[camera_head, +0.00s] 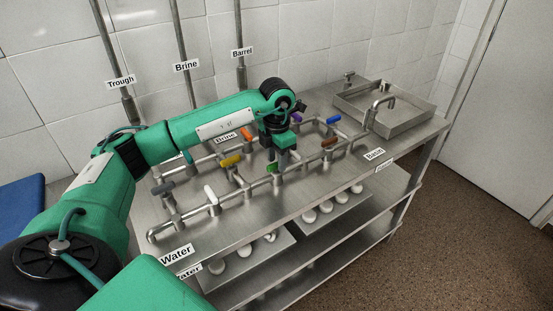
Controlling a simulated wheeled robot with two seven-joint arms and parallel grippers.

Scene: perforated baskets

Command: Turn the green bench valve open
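The green bench valve (272,168) sits on the front pipe run of the steel bench. Only a small part of its green handle shows, so I cannot tell how far it is turned. My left gripper (282,160) points down right beside and above this handle, at its right. The fingers are small and dark here, and I cannot tell whether they touch the handle or whether they are open or shut. My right gripper is not in view.
Other valve handles stand close by: yellow (231,160), orange (246,134), white (210,194), grey (162,188), brown (329,143), blue (333,120) and purple (299,107). A steel basin (410,123) is at the right end. Wall pipes (183,40) rise behind.

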